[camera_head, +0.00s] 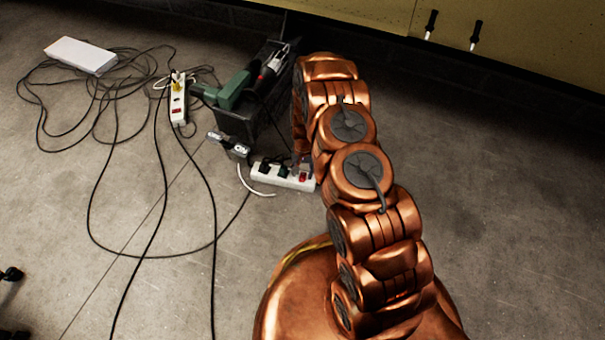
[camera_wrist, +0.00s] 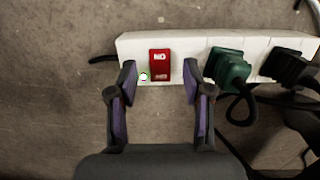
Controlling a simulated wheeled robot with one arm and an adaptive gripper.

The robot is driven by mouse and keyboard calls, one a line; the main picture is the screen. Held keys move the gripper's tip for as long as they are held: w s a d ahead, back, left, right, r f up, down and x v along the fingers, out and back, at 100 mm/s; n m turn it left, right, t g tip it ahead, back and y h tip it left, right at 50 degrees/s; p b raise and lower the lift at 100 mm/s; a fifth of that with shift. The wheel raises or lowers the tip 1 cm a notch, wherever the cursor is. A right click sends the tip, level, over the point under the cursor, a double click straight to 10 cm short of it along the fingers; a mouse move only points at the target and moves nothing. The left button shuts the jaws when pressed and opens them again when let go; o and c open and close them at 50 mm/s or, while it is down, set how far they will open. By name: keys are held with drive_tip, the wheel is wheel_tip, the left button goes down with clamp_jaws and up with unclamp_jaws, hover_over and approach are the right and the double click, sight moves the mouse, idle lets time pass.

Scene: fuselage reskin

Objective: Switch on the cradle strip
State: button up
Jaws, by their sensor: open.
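A white power strip (camera_wrist: 135,45) lies on the floor under my gripper (camera_wrist: 160,70). Its red rocker switch (camera_wrist: 159,65) sits near the strip's left end in the wrist view, between my two fingertips. My gripper is open and empty, with a fingertip on either side of the switch. I cannot tell whether the tips touch the strip. A small whitish-green spot (camera_wrist: 143,77) shows left of the switch. In the head view this strip (camera_head: 262,179) lies beside my arm, with its red switch (camera_head: 303,177) at the right end. Which strip is the cradle strip cannot be told.
A green plug (camera_wrist: 228,68) and a black plug (camera_wrist: 288,67) sit in this strip. A second white strip (camera_head: 178,113) lies farther back left among loose cables. A dark bin (camera_head: 240,122) holds tools, including a green one (camera_head: 236,90). The floor at right is clear.

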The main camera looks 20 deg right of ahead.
wheel_tip(320, 180, up, 10)
drive_tip(key=w, duration=0.1)
drive_tip(key=shift+d+r, duration=0.25)
drive_tip(key=shift+d, duration=0.15)
idle(0.4)
wheel_tip(320, 180, up, 26)
drive_tip(key=n+p, duration=0.2)
drive_tip(key=p, duration=0.9)
hover_over(303, 174)
drive_tip(key=s+a, duration=0.4)
drive_tip(key=s+a+r+n+p, duration=0.1)
drive_tip(key=s+r+p, duration=0.35)
drive_tip(key=r, duration=0.55)
drive_tip(key=s+a+r+n+p, duration=0.1)
drive_tip(key=s+r+p, duration=0.4)
drive_tip(key=r, duration=0.6)
drive_tip(key=s+r+n+p, duration=0.1)
drive_tip(key=s+r+p, duration=1)
drive_tip(key=r, duration=0.5)
drive_tip(key=s+r+n+h+p, duration=0.1)
drive_tip(key=s+r+n+p, duration=0.1)
drive_tip(key=s+r+p, duration=0.9)
drive_tip(key=s+a+r, duration=0.1)
drive_tip(key=s+r, duration=0.2)
drive_tip(key=r, duration=0.3)
drive_tip(key=shift+s, duration=0.25)
